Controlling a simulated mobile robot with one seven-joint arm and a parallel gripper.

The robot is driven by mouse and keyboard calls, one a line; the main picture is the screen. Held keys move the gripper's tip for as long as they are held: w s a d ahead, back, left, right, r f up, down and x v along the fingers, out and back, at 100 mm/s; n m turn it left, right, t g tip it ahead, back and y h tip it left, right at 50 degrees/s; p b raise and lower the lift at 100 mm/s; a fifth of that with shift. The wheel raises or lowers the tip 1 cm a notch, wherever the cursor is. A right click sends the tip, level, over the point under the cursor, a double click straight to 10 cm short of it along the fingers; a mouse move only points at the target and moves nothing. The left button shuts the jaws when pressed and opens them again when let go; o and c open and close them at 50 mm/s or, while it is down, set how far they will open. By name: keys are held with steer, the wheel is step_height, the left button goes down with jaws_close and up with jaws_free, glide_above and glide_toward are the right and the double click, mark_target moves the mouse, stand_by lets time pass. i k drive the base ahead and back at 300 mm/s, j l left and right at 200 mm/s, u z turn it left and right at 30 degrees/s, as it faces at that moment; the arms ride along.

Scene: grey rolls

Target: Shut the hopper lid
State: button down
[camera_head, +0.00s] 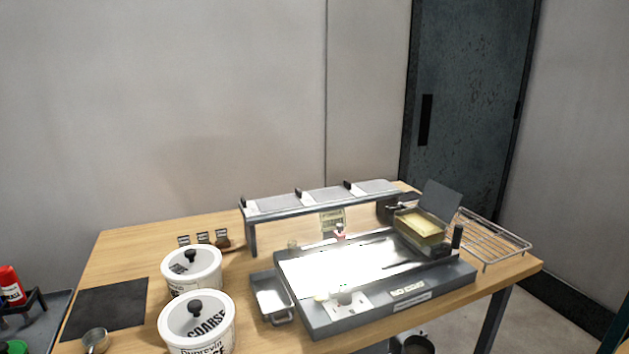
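The hopper (432,247) is a dark box at the right end of the grey tabletop machine (318,322), with pale yellow material visible in its open top. A flat dark grey panel, which looks like the hopper lid (442,199), stands raised and tilted back at the hopper's back right edge. The top of the hopper is uncovered. My gripper is not in view, so its state does not show.
A raised shelf with grey lids (325,196) runs behind the machine. A wire rack (492,239) lies right of the hopper. Two white lidded tubs (177,342) stand at the left, near a black mat (106,308). Bare wood (130,255) shows at the back left.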

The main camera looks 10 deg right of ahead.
mark_target(442, 202)
steer(key=i+l+u, duration=0.2)
steer(key=l, duration=0.7)
steer(key=l+u, duration=0.2)
steer(key=l, duration=0.7)
steer(key=i+l+u, duration=0.2)
steer(key=l, duration=0.7)
steer(key=k+l+u, duration=0.25)
steer(key=l, duration=0.65)
steer(key=l+u, duration=0.2)
steer(key=l, duration=0.75)
